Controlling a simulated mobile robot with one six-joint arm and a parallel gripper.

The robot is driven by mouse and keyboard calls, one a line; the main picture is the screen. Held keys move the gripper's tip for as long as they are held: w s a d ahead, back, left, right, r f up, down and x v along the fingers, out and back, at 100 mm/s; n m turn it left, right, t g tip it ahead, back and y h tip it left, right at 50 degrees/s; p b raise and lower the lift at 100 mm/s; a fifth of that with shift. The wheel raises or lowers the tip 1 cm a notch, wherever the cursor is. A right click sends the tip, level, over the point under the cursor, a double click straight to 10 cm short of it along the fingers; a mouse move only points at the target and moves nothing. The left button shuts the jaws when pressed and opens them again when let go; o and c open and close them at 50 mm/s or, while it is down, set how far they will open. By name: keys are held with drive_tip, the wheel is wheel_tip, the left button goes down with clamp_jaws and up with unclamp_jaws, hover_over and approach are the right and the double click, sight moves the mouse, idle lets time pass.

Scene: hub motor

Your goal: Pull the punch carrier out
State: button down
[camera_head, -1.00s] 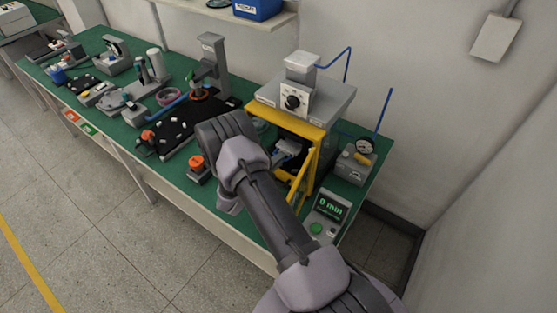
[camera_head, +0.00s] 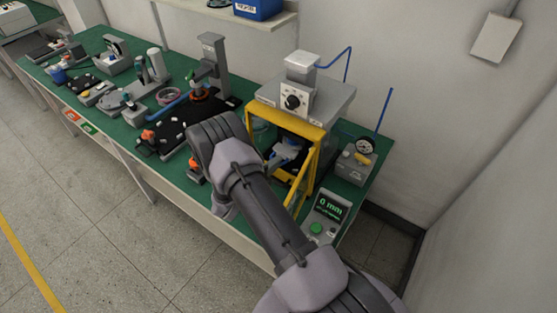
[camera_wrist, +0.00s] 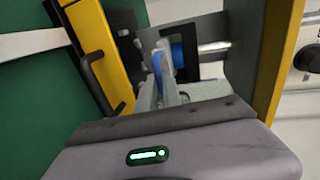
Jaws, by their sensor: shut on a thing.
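The press (camera_head: 300,100) is a grey unit with a dial and a yellow guard frame (camera_head: 290,122) around its front opening. In the wrist view my gripper (camera_wrist: 166,62) reaches into this opening, its pale fingers shut on a blue part that I take for the punch carrier's handle (camera_wrist: 178,56). A dark frame (camera_wrist: 190,72) surrounds the blue part and a shiny rod (camera_wrist: 214,47) lies to its right. The rest of the carrier is hidden. In the head view my arm covers part of the opening, where pale and blue parts show.
A yellow guard door (camera_head: 305,178) stands open in front of the press; its black handle (camera_wrist: 98,85) is near my gripper in the wrist view. A display box reading 0 mm (camera_head: 328,210) and a gauge unit (camera_head: 357,163) stand to the right. Other fixtures crowd the green bench leftward.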

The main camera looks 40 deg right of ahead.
drive_tip(key=f+v, duration=0.3)
drive_tip(key=v, duration=1)
drive_tip(key=shift+s+a, duration=0.25)
drive_tip(key=shift+a, duration=0.35)
drive_tip(key=c, duration=1.5)
unclamp_jaws()
drive_tip(key=shift+r, duration=0.1)
drive_tip(key=p+v, duration=0.1)
drive_tip(key=v, duration=1.6)
drive_tip(key=shift+s+a, duration=0.1)
drive_tip(key=shift+a, duration=0.05)
